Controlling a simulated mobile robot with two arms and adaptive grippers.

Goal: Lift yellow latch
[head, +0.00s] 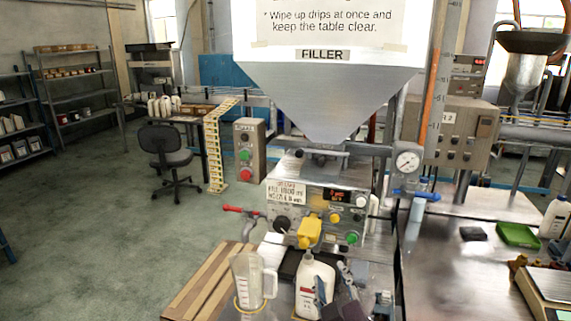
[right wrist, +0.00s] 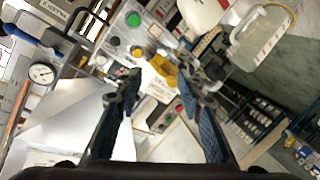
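The yellow latch (head: 309,232) is on the front of the filler's control panel (head: 335,205), between a black knob and a green button. It also shows in the right wrist view (right wrist: 163,70), beyond the space between my fingers. My right gripper (head: 340,286) is low in front of the panel, below and right of the latch, partly over the white bottle. In the right wrist view its fingers (right wrist: 160,88) are spread wide with nothing between them, and the latch looks apart from them. My left gripper is in neither view.
A white bottle (head: 311,284) and a clear jug (head: 248,281) stand below the panel. A red-handled valve (head: 243,210) sticks out left. A pressure gauge (head: 407,161) with a blue-handled valve is at the right. The steel table (head: 455,265) holds a green tray (head: 518,236).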

